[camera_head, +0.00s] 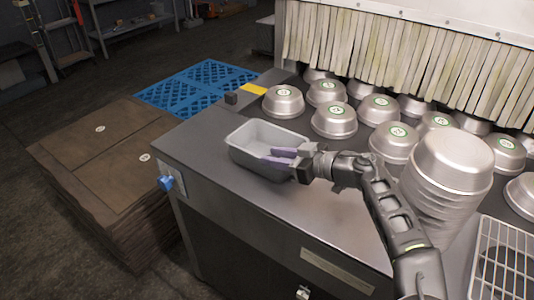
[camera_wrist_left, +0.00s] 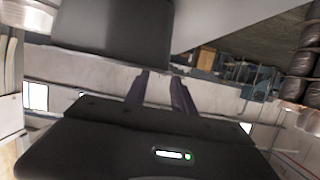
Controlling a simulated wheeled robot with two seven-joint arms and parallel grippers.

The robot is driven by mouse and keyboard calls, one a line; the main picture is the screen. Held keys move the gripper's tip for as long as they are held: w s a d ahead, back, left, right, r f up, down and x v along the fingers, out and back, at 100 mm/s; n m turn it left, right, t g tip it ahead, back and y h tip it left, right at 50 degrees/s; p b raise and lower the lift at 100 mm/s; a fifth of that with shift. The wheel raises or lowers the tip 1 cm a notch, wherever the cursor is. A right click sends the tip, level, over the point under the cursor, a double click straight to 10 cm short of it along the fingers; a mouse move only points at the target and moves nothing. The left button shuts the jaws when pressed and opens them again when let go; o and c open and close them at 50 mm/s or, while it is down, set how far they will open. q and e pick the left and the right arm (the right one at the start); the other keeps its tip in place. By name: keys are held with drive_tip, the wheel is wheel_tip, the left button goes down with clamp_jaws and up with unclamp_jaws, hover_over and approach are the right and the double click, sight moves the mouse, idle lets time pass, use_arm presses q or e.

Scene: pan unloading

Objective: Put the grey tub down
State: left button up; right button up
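The grey tub (camera_head: 241,151) is an open rectangular container on the left part of the grey counter. It looks level and appears to rest on the surface. My left gripper (camera_head: 270,156) is at its right end. Its two purple fingers point left across the tub's opening, with a gap between them. In the left wrist view the fingers (camera_wrist_left: 162,78) also stand apart, with a pale background between them. I see nothing held between the fingertips. Whether a finger touches the rim is unclear. My right gripper is not in view.
Several round metal pans (camera_head: 333,121) stand behind the tub before a strip curtain (camera_head: 390,50). A tall pan stack (camera_head: 447,180) and a wire rack (camera_head: 497,262) are at right. The counter (camera_head: 195,150) is clear left of the tub. Brown stacked sheets (camera_head: 95,150) and a blue pallet (camera_head: 205,85) lie beyond.

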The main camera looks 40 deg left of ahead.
use_arm(q)
drive_tip(key=shift+a, duration=0.1)
drive_tip(key=shift+s+a+p, duration=0.1)
drive_tip(key=shift+a+p, duration=0.25)
drive_tip(key=p+x, duration=0.1)
drive_tip(key=x, duration=0.2)
drive_tip(key=shift+s+a+f, duration=0.1)
drive_tip(key=shift+a, duration=0.2)
drive_tip(key=shift+a+f, duration=0.2)
drive_tip(key=shift+a, duration=0.15)
drive_tip(key=shift+c, duration=0.4)
clamp_jaws()
idle(0.6)
